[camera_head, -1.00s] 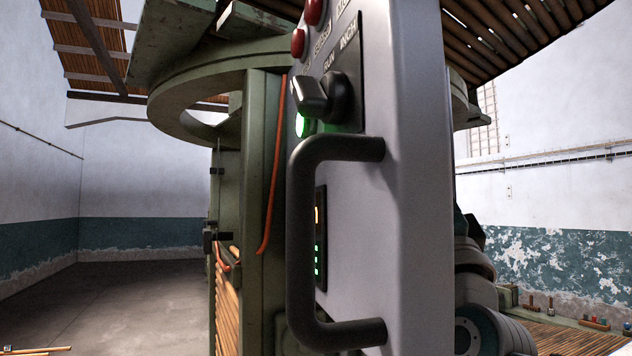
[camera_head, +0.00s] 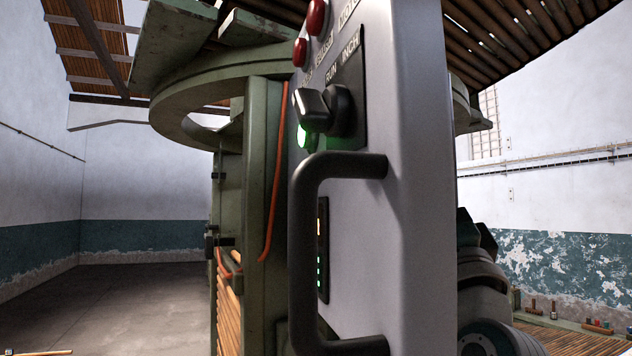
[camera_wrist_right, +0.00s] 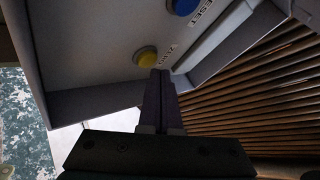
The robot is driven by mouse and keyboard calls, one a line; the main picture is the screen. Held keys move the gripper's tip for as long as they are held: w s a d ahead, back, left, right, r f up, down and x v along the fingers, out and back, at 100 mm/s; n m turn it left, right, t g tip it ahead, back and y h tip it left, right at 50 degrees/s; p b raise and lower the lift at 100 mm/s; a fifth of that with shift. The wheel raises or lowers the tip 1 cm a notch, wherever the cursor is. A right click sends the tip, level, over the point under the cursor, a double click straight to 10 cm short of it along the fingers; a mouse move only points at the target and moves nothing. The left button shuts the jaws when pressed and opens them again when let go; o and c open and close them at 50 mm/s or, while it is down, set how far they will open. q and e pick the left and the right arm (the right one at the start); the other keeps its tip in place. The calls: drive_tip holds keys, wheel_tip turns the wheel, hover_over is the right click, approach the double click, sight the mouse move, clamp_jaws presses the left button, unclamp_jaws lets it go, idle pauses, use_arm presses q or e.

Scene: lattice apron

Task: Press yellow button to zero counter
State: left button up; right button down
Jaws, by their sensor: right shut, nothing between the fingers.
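The yellow button (camera_wrist_right: 147,56) sits on the grey face of the control box in the right wrist view, beside a label that seems to read ZERO. My right gripper (camera_wrist_right: 161,74) is shut and empty. Its fingertips appear just beside and below the yellow button in the picture; I cannot tell whether they touch the box. In the head view the grey control box (camera_head: 410,190) is seen nearly edge-on, and the yellow button does not show. The counter display (camera_head: 322,250) with green lit marks is partly hidden behind the handle. My left gripper is not in view.
A blue button (camera_wrist_right: 184,5) labelled RESET is near the yellow one. A black handle (camera_head: 304,255), a selector switch (camera_head: 325,108) and red buttons (camera_head: 301,52) stick out from the box. A green machine frame (camera_head: 262,180) stands behind. Open floor (camera_head: 130,300) lies at left.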

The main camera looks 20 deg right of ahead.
drive_tip(key=shift+s+h, duration=0.15)
drive_tip(key=shift+h, duration=0.15)
drive_tip(key=shift+s, duration=0.1)
drive_tip(key=s, duration=0.1)
drive_tip(key=s+p, duration=0.1)
drive_tip(key=s, duration=0.1)
drive_tip(key=s+p, duration=0.1)
drive_tip(key=shift+s+d, duration=0.25)
drive_tip(key=shift+s, duration=0.15)
idle(0.6)
